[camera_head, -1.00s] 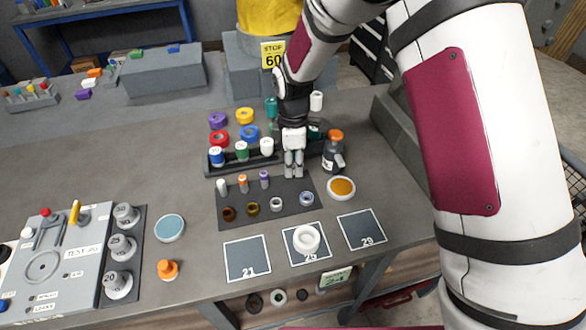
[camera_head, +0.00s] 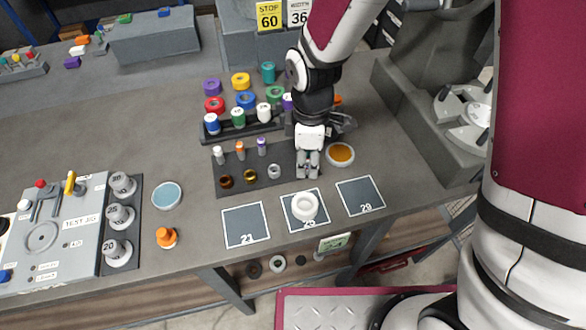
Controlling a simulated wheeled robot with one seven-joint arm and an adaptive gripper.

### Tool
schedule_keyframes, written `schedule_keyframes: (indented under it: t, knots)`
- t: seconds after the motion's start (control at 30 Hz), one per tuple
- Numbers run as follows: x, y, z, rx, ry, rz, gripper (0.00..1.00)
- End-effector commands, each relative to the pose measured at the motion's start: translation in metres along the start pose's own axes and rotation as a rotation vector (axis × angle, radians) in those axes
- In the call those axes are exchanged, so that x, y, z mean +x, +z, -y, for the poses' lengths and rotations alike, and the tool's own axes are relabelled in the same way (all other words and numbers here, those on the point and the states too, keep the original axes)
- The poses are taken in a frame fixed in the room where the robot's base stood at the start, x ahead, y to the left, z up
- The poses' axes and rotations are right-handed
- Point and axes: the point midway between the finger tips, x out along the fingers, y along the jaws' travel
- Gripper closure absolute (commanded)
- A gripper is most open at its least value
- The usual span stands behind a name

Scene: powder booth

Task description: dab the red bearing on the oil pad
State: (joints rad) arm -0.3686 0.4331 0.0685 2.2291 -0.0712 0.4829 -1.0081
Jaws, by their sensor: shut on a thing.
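My gripper (camera_head: 307,172) points down at the right end of a dark mat (camera_head: 235,190). It is shut at the place of a small bearing ring, which the fingers hide; its colour cannot be told now. Left of it on the mat stand a silver ring (camera_head: 274,171), a gold ring (camera_head: 250,176) and a dark red-brown ring (camera_head: 226,182). A round dish with an amber pad (camera_head: 340,155), likely the oil pad, stands just right of my gripper, apart from it. A second dish with a pale blue pad (camera_head: 167,195) is at the left.
Three small capped tubes stand behind the rings. A rack of bottles and tape rolls (camera_head: 246,100) is behind the mat. A white ring (camera_head: 304,206) sits on the middle of three numbered squares in front. An orange knob (camera_head: 166,237) and weights (camera_head: 118,250) are at the left.

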Motion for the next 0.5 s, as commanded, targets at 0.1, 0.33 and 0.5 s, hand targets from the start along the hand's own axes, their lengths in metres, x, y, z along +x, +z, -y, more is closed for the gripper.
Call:
schedule_keyframes:
  t: [0.1, 0.33, 0.5]
  knots:
    - [-0.006, 0.032, -0.034, 0.135, 0.001, 0.001, 1.0]
    - [-0.017, 0.078, -0.071, 0.309, -0.001, -0.002, 1.0]
    - [-0.017, 0.09, -0.079, 0.351, -0.004, -0.003, 1.0]
